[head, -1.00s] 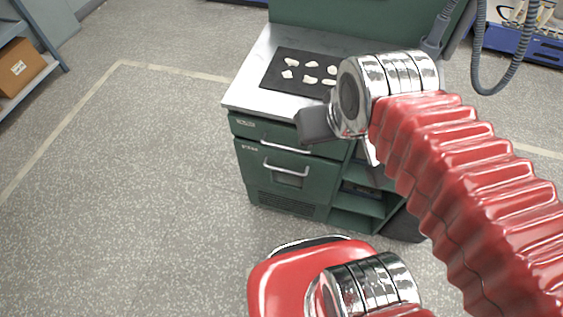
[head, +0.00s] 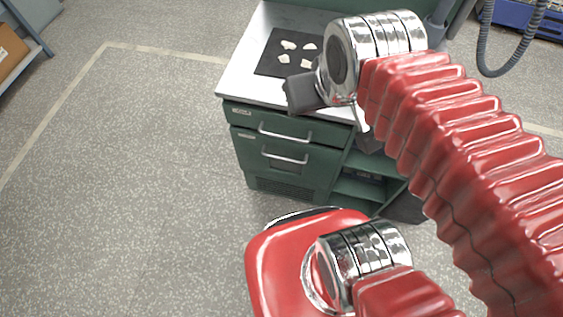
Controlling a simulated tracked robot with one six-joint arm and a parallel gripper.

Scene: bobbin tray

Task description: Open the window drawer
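The green cabinet (head: 240,165) stands ahead of me with two drawers, both looking shut. The upper drawer (head: 245,116) has a plain front and a silver bar handle (head: 284,135). Below it is the window drawer (head: 247,150), with a darker rectangular pane (head: 286,165) in its front and its own bar handle (head: 285,157). My gripper (head: 337,117) is in front of the cabinet's upper right part, apart from both handles. Its two dark fingers look spread, with nothing seen between them. The gripper and arm hide part of the worktop and the upper drawer's right end.
A dark mat (head: 270,65) with several pale pieces lies on the metal worktop (head: 235,82). Open shelves (head: 360,187) are right of the drawers. A grey hose (head: 485,62) hangs at the upper right. The floor (head: 140,190) to the left is clear.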

